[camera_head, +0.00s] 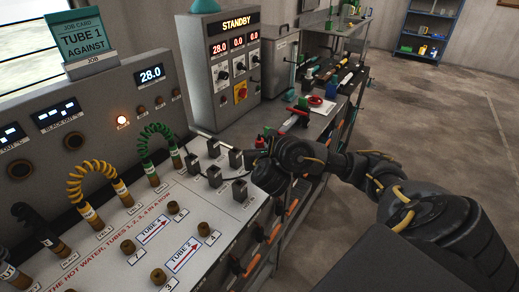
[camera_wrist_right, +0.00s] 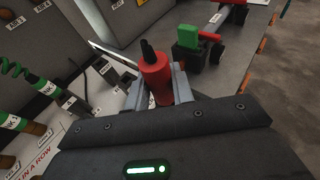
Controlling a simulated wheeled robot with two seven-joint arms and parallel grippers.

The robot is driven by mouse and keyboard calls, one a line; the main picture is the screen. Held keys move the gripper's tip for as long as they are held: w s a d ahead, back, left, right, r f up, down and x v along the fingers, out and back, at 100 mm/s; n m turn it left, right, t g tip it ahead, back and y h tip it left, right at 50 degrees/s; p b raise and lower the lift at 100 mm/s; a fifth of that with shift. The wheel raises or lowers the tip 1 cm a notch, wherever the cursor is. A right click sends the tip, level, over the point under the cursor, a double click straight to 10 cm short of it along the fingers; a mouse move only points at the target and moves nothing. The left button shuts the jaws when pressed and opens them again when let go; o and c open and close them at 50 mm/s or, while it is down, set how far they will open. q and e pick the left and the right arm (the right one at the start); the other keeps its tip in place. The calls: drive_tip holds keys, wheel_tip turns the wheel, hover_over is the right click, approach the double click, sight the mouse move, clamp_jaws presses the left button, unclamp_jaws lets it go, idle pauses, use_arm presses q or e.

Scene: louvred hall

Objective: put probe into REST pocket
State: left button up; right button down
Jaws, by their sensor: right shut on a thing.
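My right gripper (camera_wrist_right: 158,88) is shut on a red cylindrical probe (camera_wrist_right: 154,72) with a black tip; the probe stands between the two grey jaws. In the head view the right gripper (camera_head: 258,158) is over the right edge of the sloped panel, beside several small grey pocket blocks (camera_head: 239,190). Only a little red, probably the probe, shows there above the gripper. Labels by the pockets are too small to read, so I cannot tell which is REST. In the wrist view a grey pocket block (camera_wrist_right: 128,79) is left of the jaws. My left gripper is not in view.
A grey control box (camera_head: 218,60) reading STANDBY stands behind the pockets. Yellow (camera_head: 90,178) and green (camera_head: 157,145) coiled hoses rise from the panel at left. Red and green tools (camera_head: 300,112) lie on the bench beyond. The floor at right is open.

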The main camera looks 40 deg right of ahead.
wheel_tip(320, 180, up, 12)
drive_tip(key=p, duration=1.1)
drive_tip(key=shift+f, duration=0.15)
drive_tip(key=shift+a, duration=0.1)
